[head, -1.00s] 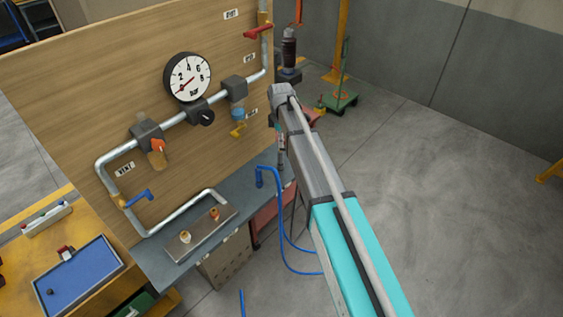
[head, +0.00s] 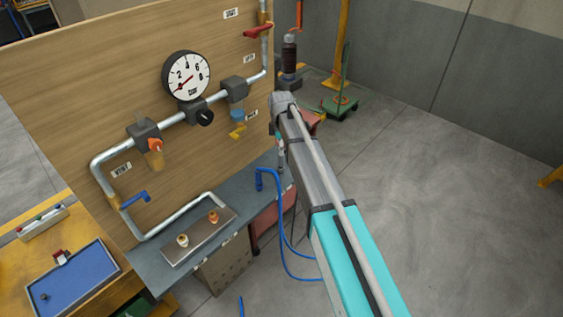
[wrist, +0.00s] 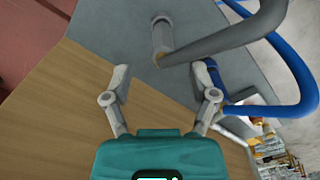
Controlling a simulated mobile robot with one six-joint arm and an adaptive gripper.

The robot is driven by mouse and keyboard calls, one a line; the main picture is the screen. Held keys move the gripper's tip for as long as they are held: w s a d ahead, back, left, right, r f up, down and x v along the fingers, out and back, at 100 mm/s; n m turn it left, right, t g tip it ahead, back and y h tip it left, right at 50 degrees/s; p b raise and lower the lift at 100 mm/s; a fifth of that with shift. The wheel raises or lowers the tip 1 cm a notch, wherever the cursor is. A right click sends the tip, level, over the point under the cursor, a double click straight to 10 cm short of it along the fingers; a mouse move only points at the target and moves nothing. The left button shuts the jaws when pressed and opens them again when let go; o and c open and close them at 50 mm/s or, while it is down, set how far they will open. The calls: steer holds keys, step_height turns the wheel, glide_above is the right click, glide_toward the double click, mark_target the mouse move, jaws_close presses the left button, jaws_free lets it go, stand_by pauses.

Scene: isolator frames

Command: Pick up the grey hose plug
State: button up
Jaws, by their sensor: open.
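The grey hose plug (wrist: 162,36) shows in the wrist view as a pale grey cylinder on the grey bench top (wrist: 112,42). A thick grey hose (wrist: 225,38) runs from near its lower end to the upper right. My gripper (wrist: 160,76) is open and empty. The plug is just beyond the gap between its two fingers, apart from them. In the head view my arm reaches to the right end of the bench, and I cannot clearly make out the plug or fingers there.
A blue hose (wrist: 300,85) loops close to the right finger; its blue plug (head: 259,180) stands on the bench in the head view. The wooden panel (head: 90,100) with pipes and a pressure gauge (head: 186,75) rises beside the arm. Open floor (head: 450,180) lies to the right.

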mark_target(281, 161)
steer(key=shift+s+f+b, duration=0.2)
steer(key=shift+f+b, duration=1.75)
steer(key=shift+f, duration=0.25)
jaws_close()
